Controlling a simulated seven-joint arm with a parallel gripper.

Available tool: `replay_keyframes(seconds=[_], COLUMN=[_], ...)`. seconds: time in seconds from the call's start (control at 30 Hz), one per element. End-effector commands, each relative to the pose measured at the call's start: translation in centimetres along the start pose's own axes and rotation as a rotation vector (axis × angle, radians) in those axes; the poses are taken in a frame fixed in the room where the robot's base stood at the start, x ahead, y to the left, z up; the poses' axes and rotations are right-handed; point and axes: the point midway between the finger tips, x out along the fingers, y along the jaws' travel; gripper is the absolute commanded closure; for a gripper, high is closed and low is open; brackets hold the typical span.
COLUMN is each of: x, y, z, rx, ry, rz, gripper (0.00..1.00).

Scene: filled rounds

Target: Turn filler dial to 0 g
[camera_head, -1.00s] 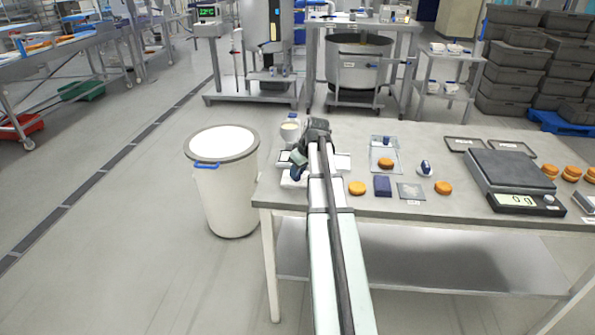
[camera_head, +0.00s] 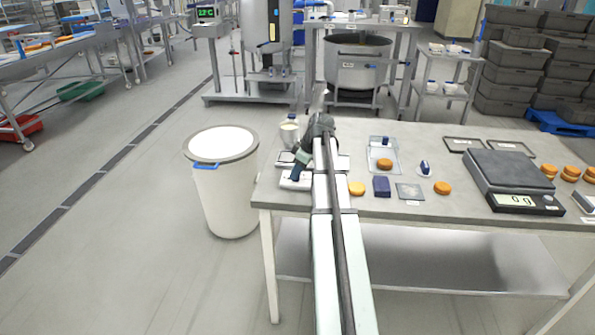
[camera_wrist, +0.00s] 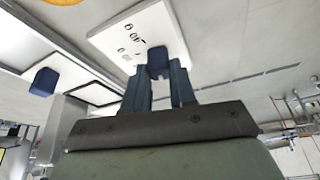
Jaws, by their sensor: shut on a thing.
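The filler dial is a small dark blue knob (camera_wrist: 157,60) on a white plate (camera_wrist: 125,32) with dark printed marks, seen in the wrist view. My gripper (camera_wrist: 160,80) is shut on the knob, one finger on each side of it. The marks are too small to read, so the dial's setting cannot be told. In the head view my gripper (camera_head: 295,176) reaches down to the white plate (camera_head: 287,184) at the table's left end. The knob is hidden there by the gripper.
A white cup-like vessel (camera_head: 289,133) stands just behind my gripper. A scale (camera_head: 510,172) stands farther right. A white bin (camera_head: 225,195) stands left of the table (camera_head: 450,217).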

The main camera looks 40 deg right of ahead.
Motion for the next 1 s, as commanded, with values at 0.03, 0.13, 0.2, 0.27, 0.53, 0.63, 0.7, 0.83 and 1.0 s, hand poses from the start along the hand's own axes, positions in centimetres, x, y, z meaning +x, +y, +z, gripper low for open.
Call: replay_keyframes(seconds=[0.03,0.13,0.2,0.27,0.53,0.63,0.7,0.83,1.0], x=[0.0,0.0,0.0,0.0,0.0,0.0,0.0,-0.5,-2.4], y=[0.0,0.0,0.0,0.0,0.0,0.0,0.0,0.0,0.1], z=[0.0,0.0,0.0,0.0,0.0,0.0,0.0,0.0,0.0], rx=[-0.003,-0.003,-0.002,-0.002,-0.001,0.0,0.0,0.0,0.001], ry=[-0.001,-0.001,-0.001,-0.001,0.0,0.0,0.0,0.0,0.0], rz=[-0.001,-0.001,-0.001,-0.001,0.0,0.0,0.0,0.001,0.003], gripper=[1.0,1.0,1.0,0.7,0.49,0.49,0.49,0.49,0.49])
